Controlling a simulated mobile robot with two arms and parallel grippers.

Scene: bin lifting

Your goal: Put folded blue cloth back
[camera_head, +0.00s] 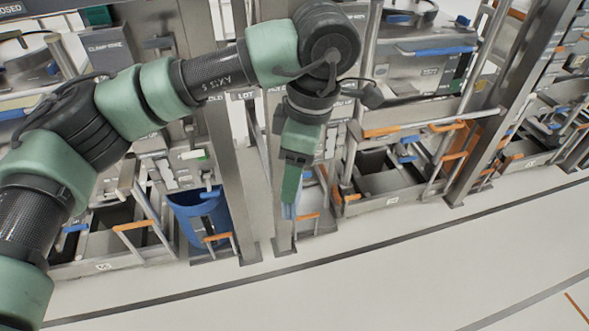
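My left arm comes in from the left, and my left gripper (289,211) points down near the middle of the picture, in front of a grey metal post. It is seen edge-on, so I cannot tell whether its fingers are apart. A small light blue patch shows at its tip; I cannot tell whether this is cloth or part of the fingers. I cannot make out a folded blue cloth anywhere else. My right gripper is not in view.
A blue bin (188,215) stands in the rack left of the gripper. Grey stations with orange and blue handles line the wall, with metal posts (229,190) between them. A grey open bin (385,186) stands to the right. The pale floor (350,280) in front is clear.

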